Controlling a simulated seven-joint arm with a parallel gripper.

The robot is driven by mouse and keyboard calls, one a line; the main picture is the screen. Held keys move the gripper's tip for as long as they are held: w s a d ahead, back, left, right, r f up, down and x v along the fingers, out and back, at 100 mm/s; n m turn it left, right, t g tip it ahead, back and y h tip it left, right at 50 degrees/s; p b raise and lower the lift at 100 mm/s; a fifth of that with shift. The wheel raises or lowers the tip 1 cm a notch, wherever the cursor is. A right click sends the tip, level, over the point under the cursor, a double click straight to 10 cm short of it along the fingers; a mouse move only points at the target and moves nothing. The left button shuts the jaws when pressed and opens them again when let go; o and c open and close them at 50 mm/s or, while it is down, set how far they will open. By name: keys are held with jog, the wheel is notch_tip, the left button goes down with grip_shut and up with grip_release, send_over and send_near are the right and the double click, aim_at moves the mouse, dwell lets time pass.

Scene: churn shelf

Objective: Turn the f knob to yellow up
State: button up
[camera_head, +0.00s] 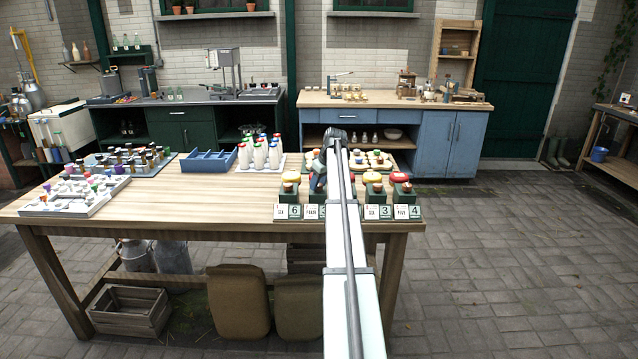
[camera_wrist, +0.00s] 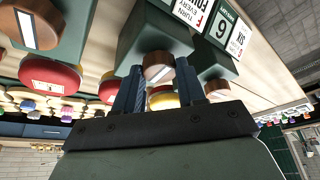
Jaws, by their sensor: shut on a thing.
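In the wrist view my gripper (camera_wrist: 159,80) has its two blue fingers on either side of a round brown knob (camera_wrist: 157,66) with a pale stripe, shut on it. The knob sits on a dark green box (camera_wrist: 150,32). A card (camera_wrist: 196,12) beside this box shows a red F and part of the words "turn every four". A yellow cap (camera_wrist: 165,101) shows behind the knob, partly hidden by the fingers. In the head view my gripper (camera_head: 318,177) is at the second box from the left in the front row; my arm hides much of that box.
Neighbouring green boxes (camera_head: 288,197) and (camera_head: 403,193) carry knobs, red or yellow caps and numbered cards on the wooden table (camera_head: 200,205). White bottles (camera_head: 259,156), a blue tray (camera_head: 208,160) and racks of small items (camera_head: 68,195) stand to the left.

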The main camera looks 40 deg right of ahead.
jog(key=shift+m, duration=0.3)
jog(key=m+h, duration=0.1)
jog(key=m, duration=0.2)
jog(key=shift+a+m+h, duration=0.2)
jog(key=shift+m+h, duration=0.1)
jog(key=shift+h, duration=0.1)
jog(key=m, duration=0.2)
jog(key=m+g+h, duration=0.1)
jog(key=m, duration=0.1)
jog(key=shift+w+m+h, duration=0.15)
jog(key=shift+m+h, duration=0.15)
jog(key=m, duration=0.2)
jog(key=m+g, duration=0.1)
jog(key=m, duration=0.1)
jog(key=shift+w+a+g+h, duration=0.1)
jog(key=shift+g+h, duration=0.2)
jog(key=shift+h, duration=0.1)
jog(key=m+g, duration=0.1)
jog(key=m, duration=0.3)
jog(key=shift+w+m+g, duration=0.1)
jog(key=shift+m+g, duration=0.2)
jog(key=shift+g, duration=0.1)
jog(key=shift+m, duration=0.3)
jog(key=o, duration=1)
jog(key=shift+o, duration=0.2)
